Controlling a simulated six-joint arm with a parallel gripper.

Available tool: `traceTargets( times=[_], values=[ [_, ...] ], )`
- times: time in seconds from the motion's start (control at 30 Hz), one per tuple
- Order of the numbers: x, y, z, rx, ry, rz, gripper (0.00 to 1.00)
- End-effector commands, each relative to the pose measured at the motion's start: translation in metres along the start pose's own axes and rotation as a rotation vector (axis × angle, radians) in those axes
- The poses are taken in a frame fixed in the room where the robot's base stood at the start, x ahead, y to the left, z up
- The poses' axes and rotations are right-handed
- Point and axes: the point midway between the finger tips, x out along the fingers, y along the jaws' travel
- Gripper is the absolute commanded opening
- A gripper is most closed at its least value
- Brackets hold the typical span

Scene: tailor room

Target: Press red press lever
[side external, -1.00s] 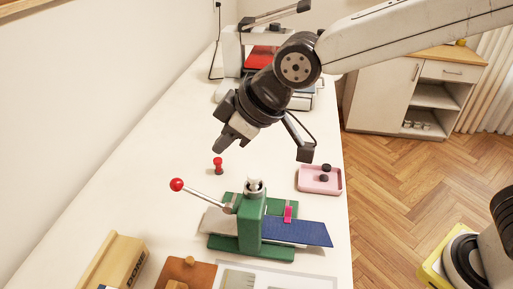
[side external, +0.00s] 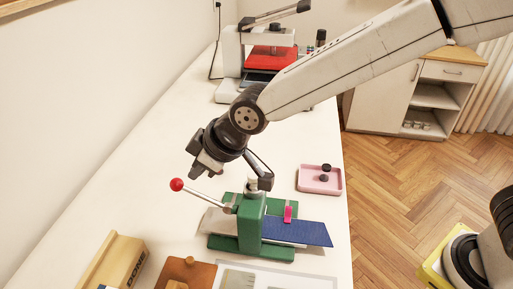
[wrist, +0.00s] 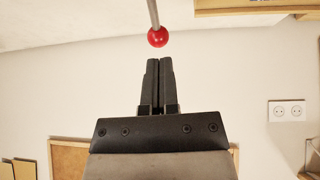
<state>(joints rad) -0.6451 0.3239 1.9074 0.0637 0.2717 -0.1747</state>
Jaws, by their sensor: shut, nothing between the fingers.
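The green press (side external: 251,232) stands on the white table, with a dark blue strip (side external: 297,232) and a pink piece (side external: 288,213) on it. Its metal lever ends in a red ball knob (side external: 177,184), raised up to the left. My gripper (side external: 200,172) is shut and empty, above and a little right of the red knob, with a gap between them. In the wrist view the red knob (wrist: 158,37) shows just beyond my closed fingertips (wrist: 159,62), on its metal rod.
A pink tray (side external: 319,180) with small black pieces lies right of the press. A wooden box (side external: 114,262) and a brown block (side external: 188,271) lie in front. A white machine with a red plate (side external: 271,60) stands at the back. The table left of the lever is clear.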

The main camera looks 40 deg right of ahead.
Motion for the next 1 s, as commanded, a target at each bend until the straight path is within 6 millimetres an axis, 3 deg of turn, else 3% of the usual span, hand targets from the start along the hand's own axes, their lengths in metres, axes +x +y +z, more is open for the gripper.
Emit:
traceTargets(
  times=[0.4, 1.0],
  values=[
    [0.036, 0.003, -0.008, 0.001, -0.001, 0.001, 0.0],
    [0.042, 0.003, -0.009, 0.0, -0.003, 0.001, 0.0]
  ],
)
